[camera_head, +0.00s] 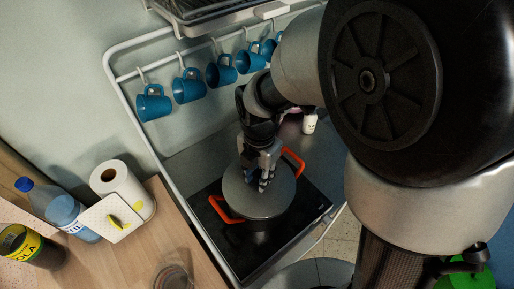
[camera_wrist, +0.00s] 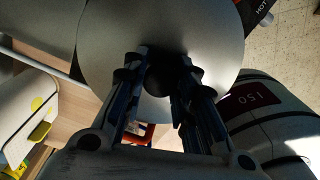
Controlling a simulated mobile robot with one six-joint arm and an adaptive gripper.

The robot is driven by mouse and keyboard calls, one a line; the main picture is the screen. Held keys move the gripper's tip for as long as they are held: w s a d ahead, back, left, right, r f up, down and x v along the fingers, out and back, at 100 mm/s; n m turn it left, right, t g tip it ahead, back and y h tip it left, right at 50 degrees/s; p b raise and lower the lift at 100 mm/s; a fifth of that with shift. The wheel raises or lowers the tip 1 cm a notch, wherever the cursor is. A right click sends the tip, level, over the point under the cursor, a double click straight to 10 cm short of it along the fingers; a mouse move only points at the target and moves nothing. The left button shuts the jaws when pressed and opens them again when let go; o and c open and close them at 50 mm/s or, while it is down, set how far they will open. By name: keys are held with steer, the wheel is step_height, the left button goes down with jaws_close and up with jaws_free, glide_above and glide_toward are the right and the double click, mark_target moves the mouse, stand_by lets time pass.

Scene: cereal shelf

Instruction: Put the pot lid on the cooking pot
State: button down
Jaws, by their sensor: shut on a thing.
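The pot lid (camera_head: 238,197) is a round grey disc. My gripper (camera_head: 265,178) is shut on its dark knob from above; the wrist view shows the knob (camera_wrist: 163,74) between my fingers (camera_wrist: 160,80) and the lid (camera_wrist: 101,40) behind them. The cooking pot (camera_head: 260,232) has a dark body and orange handles and stands on the black hob (camera_head: 313,205). The lid is over the pot and hides its rim; I cannot tell whether it touches or is slightly above. An orange-red handle (camera_wrist: 140,132) also shows in the wrist view.
Several blue mugs (camera_head: 188,88) hang from a white rail behind the hob. A wooden counter (camera_head: 185,245) at left carries a paper roll (camera_head: 122,185), bottles (camera_head: 66,208) and a glass jar (camera_head: 172,276). A small white bottle (camera_head: 309,123) stands behind the pot.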

steer(key=shift+f+b, duration=0.5)
steer(key=shift+f, duration=0.2)
steer(key=c, duration=1.2)
jaws_free()
step_height(320, 180, up, 12)
steer(key=s+d+m+t+b, duration=0.1)
steer(key=s+d+m, duration=0.2)
steer(key=m, duration=0.6)
steer(key=s+d+m+t+b, duration=0.2)
steer(key=s+d+m, duration=0.2)
steer(key=m, duration=0.5)
steer(key=s+d+m+t+b, duration=0.1)
steer(key=s+d+m, duration=0.3)
steer(key=m, duration=0.5)
steer(key=shift+s+f+m+t+b, duration=0.2)
steer(key=shift+s+b, duration=0.1)
steer(key=shift+s, duration=0.3)
steer(key=shift+s+f+m+t+b, duration=0.1)
steer(key=shift+s+f+m+b, duration=0.15)
steer(key=shift+s, duration=0.3)
